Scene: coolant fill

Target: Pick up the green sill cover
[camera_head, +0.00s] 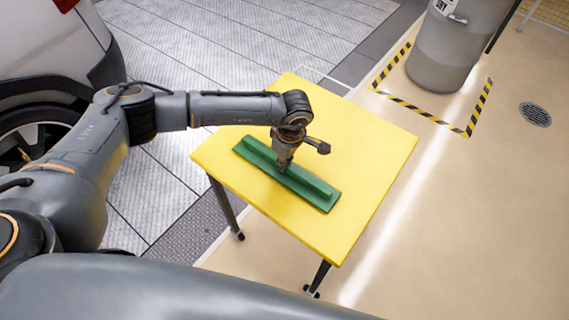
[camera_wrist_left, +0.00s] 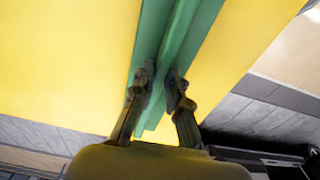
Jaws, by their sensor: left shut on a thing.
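The green sill cover (camera_head: 312,187) is a long strip with a raised rib along its length. It lies slantwise on the yellow table (camera_head: 370,140) in the head view. My left gripper (camera_head: 283,168) points down at the cover's middle, with its fingers on either side of the rib. In the left wrist view the cover (camera_wrist_left: 177,45) runs up between the fingertips of my left gripper (camera_wrist_left: 160,82), which is shut on the rib. I cannot tell whether the cover touches the table all along. My right gripper is not in view.
A grey barrel (camera_head: 455,45) stands at the back right inside black-and-yellow floor tape (camera_head: 425,111). A white vehicle (camera_head: 45,45) is at the left. The right and far parts of the tabletop are bare. A floor drain (camera_head: 535,114) lies at the far right.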

